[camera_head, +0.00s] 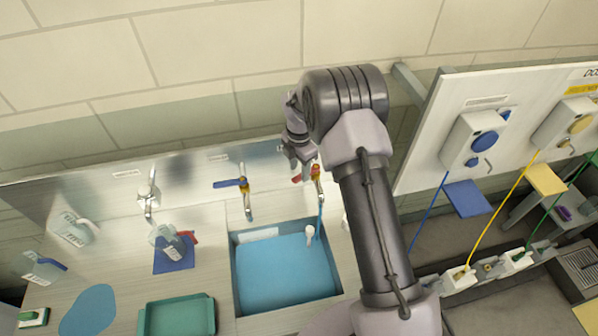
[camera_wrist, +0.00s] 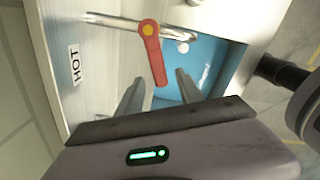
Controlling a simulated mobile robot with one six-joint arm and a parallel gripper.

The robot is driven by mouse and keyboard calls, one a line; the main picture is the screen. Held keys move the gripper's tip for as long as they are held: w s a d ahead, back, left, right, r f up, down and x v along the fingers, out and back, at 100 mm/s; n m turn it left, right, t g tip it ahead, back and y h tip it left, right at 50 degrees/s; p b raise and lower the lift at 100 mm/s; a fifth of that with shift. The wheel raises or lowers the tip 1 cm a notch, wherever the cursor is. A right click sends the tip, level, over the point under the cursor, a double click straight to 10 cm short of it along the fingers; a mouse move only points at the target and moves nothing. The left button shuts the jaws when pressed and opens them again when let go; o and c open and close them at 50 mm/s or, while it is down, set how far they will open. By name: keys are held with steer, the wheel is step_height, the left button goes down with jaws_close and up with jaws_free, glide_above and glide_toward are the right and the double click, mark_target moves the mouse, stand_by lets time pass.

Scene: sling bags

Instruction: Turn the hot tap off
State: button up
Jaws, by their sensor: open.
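The hot tap has a red lever (camera_head: 302,177) on a brass and chrome body at the back right of the blue sink (camera_head: 235,285). A thin blue stream runs from its spout into the basin. In the wrist view the red lever (camera_wrist: 153,55) points down the picture, its end between my two fingertips. The HOT label (camera_wrist: 76,65) is to its left. My gripper (camera_wrist: 158,78) is open, with a finger on each side of the lever's end; I cannot tell whether either touches it. In the head view my gripper (camera_head: 300,158) is just above the lever, partly hidden by my arm.
A blue-handled tap (camera_head: 240,184) stands left of the hot tap, and another tap (camera_head: 149,195) farther left. A jug (camera_head: 168,240), a green tray (camera_head: 177,316) and bottles occupy the left counter. A dosing panel (camera_head: 440,130) with hoses stands to the right.

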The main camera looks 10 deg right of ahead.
steer(key=shift+w+f, duration=0.1)
steer(key=shift+f, duration=1.15)
steer(key=shift+c, duration=0.4)
jaws_close()
